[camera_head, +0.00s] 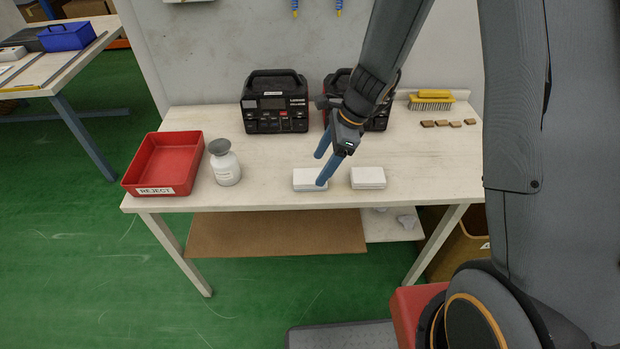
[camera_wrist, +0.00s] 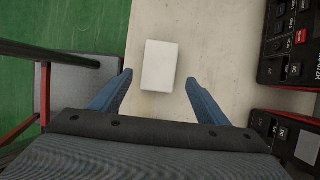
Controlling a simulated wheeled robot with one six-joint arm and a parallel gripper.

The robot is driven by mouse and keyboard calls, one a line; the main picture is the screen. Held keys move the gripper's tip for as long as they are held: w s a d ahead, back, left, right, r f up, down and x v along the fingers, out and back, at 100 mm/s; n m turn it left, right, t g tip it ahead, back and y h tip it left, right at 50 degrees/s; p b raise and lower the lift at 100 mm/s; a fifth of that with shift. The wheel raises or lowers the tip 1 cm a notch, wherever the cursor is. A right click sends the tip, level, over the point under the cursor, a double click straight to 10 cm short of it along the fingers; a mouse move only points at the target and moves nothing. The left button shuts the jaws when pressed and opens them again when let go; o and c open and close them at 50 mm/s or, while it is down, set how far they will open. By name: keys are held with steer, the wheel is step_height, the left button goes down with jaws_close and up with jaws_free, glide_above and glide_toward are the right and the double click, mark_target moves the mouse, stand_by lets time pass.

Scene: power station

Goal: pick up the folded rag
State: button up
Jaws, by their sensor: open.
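Two white flat rectangular pads lie side by side near the front edge of the table, a left pad (camera_head: 306,174) and a right pad (camera_head: 368,178). Both look like a folded rag, and I cannot tell which one is cloth. My gripper (camera_head: 320,170) is open and empty, pointing down over the left pad, with one blue finger covering part of it. In the wrist view one white pad (camera_wrist: 161,62) lies ahead of and partly between the spread fingertips (camera_wrist: 158,78). Whether the fingers touch it is unclear.
A red REJECT tray (camera_head: 186,160) and a grey-capped white bottle (camera_head: 226,168) stand left on the table (camera_head: 270,160). Two black charger boxes (camera_head: 275,102) stand at the back, one partly behind my arm.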

mark_target(314, 175)
steer(key=x, duration=0.4)
steer(key=shift+s+p, duration=0.1)
steer(key=shift+p, duration=0.2)
steer(key=c, duration=1.2)
steer(key=shift+r, duration=0.1)
step_height(314, 175, up, 10)
steer(key=shift+f+b, duration=0.1)
steer(key=shift+b, duration=0.2)
